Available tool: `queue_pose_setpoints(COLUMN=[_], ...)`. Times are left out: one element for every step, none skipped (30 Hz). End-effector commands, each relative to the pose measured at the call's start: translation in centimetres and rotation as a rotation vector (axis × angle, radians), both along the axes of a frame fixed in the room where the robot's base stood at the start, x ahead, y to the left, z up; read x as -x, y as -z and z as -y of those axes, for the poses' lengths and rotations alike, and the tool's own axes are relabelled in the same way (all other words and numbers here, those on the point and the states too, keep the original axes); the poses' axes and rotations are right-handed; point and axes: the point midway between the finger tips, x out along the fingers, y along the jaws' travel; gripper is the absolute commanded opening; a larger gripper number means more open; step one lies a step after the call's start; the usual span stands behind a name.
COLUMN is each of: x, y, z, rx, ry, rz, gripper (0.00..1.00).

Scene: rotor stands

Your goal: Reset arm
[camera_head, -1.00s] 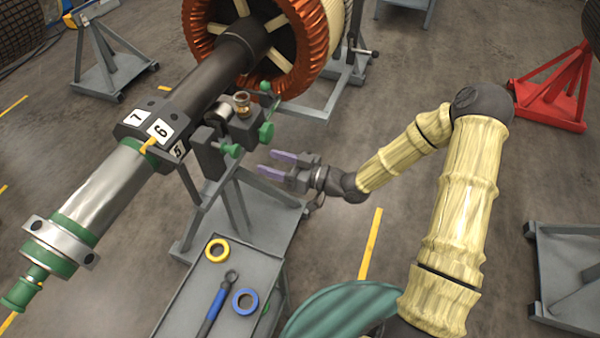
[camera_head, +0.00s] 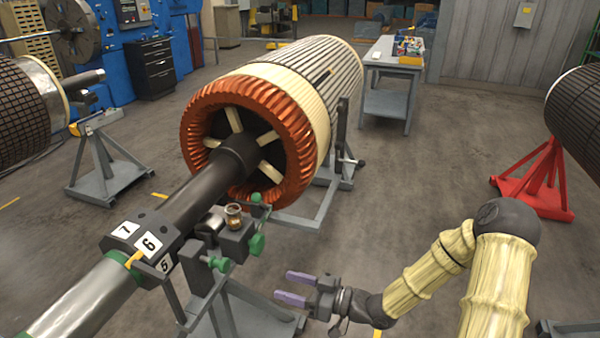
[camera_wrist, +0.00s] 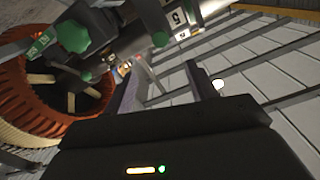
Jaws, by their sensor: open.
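My gripper (camera_head: 283,288) is open and empty in the head view, its two purple fingers pointing left. It hangs in free air to the right of the clamp block with green knobs (camera_head: 238,243) on the rotor stand, apart from it. My arm, in a yellowish cover, bends in from the lower right. In the wrist view the open fingers (camera_wrist: 165,92) point up the picture, with nothing between them. The rotor's copper-coloured winding (camera_wrist: 30,105) and a green knob (camera_wrist: 73,37) show at the left there.
The rotor (camera_head: 325,85) fills the middle, its shaft running to the lower left with number tags (camera_head: 150,243). A red stand (camera_head: 535,185) is at the right. A work table (camera_head: 388,85) stands at the back. Floor between rotor and red stand is clear.

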Motion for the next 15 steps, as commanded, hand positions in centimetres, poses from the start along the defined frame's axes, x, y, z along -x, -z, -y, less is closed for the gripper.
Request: queue_pose_setpoints(x=[-0.1, -0.1, -0.2, -0.3, -0.5, -0.7, -0.8, -1.0, -1.3, -1.4, -1.6, -1.7, -1.8, -1.8, -1.9], y=[0.1, 0.3, 0.6, 0.9, 1.3, 1.8, 2.3, 2.7, 3.3, 3.7, 4.0, 4.4, 4.5, 4.7, 4.6], z=[0.0, 0.0, 0.1, 0.2, 0.3, 0.6, 0.9, 1.3, 1.9, 2.5, 3.2, 4.2, 4.9, 5.7, 6.8], rx=[0.015, 0.030, 0.060, 0.091, 0.127, 0.185, 0.234, 0.287, 0.361, 0.417, 0.473, 0.544, 0.595, 0.645, 0.705], ry=[0.002, 0.006, 0.011, 0.019, 0.028, 0.044, 0.057, 0.074, 0.100, 0.122, 0.145, 0.178, 0.202, 0.229, 0.266], rz=[-0.003, -0.008, -0.014, -0.023, -0.033, -0.048, -0.063, -0.079, -0.102, -0.119, -0.138, -0.164, -0.183, -0.203, -0.230], gripper=[0.57, 0.57, 0.57, 0.57, 0.57, 0.57, 0.57, 0.57, 0.57, 0.57, 0.57, 0.57, 0.57, 0.57, 0.57])
